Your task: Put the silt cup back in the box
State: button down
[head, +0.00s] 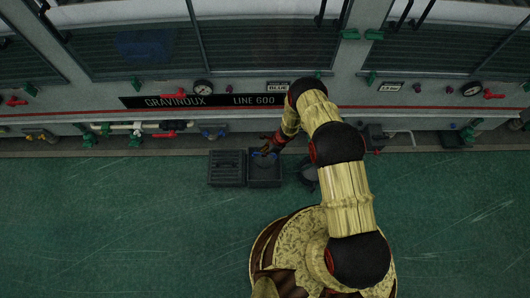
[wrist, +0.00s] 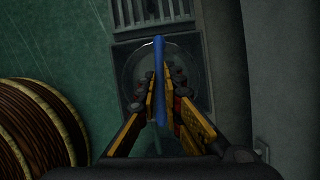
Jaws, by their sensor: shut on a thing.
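The silt cup (wrist: 135,62) shows in the wrist view as a dark round rim with a blue handle (wrist: 159,50) across it. My gripper (wrist: 163,80) is shut on the blue handle, with one finger on each side. The cup is over or inside the square opening of the dark box (wrist: 119,50); how deep it sits I cannot tell. In the head view the box (head: 264,182) stands on the floor by the machine, with my gripper (head: 265,150) above it and a bit of blue showing. My fingers hide part of the cup.
A dark slatted cover (head: 227,168) lies directly left of the box; its slats also show in the wrist view (wrist: 152,10). A dark round object (head: 308,174) is to the right, partly behind my arm. Pipes and valves (head: 135,128) line the machine's foot. The green floor at left is clear.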

aim_at(275, 155)
jog(key=shift+b, duration=0.3)
notch_tip(275, 155, down, 7)
jog(key=b, duration=0.6)
jog(key=shift+f, duration=3.9)
jog(key=shift+f, duration=0.5)
jog(key=c, duration=2.4)
grip_release()
jog(key=o, duration=0.5)
jog(key=shift+v, duration=5.95)
